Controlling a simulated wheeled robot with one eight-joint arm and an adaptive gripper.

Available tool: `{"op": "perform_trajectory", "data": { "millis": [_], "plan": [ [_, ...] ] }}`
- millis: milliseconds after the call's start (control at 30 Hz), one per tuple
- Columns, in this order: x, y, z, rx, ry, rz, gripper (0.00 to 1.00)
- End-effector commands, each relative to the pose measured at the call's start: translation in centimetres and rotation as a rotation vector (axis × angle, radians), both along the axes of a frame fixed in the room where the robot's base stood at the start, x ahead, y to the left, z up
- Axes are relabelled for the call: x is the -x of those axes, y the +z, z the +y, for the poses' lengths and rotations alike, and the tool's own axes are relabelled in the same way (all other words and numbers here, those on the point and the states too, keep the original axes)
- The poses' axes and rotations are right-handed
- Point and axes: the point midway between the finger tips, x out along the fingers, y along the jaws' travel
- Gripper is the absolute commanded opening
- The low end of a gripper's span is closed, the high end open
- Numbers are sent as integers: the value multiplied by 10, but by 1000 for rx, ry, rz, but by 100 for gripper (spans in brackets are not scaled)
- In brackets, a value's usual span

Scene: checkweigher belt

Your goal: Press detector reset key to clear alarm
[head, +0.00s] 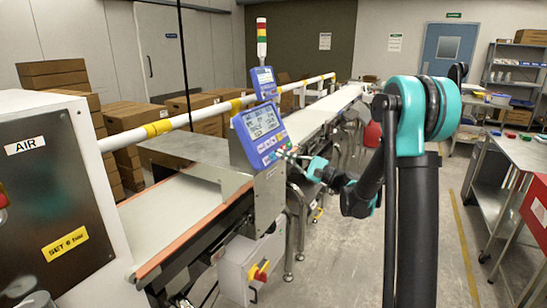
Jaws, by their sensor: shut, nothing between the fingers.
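A blue control panel (260,128) with a lit grey screen stands tilted beside the belt at the middle of the head view. A row of small coloured keys (272,157) runs along its lower edge. I cannot read the labels, so I cannot tell which is the reset key. My gripper (288,154) is shut and empty, with its tips close to the right end of that key row. I cannot tell whether they touch a key. A second, smaller blue panel (264,82) is behind.
A white conveyor belt (165,217) with orange edges runs below the panel. A white and yellow rail (200,115) crosses above it. A white cabinet marked AIR (45,150) is at left. Cartons (140,125) stand behind. The floor aisle (350,245) at right is clear.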

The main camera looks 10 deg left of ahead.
Motion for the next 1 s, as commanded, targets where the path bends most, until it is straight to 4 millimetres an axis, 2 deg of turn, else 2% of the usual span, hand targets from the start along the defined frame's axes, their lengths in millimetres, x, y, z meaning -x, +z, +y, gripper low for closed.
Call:
{"op": "perform_trajectory", "data": {
  "millis": [167, 633, 1000],
  "plan": [
    [2, 3, -6, 0, -1, 0, 0],
    [14, 21, -40, 0, -2, -1, 0],
    [15, 23, -42, 0, 0, 0, 0]
  ]
}}
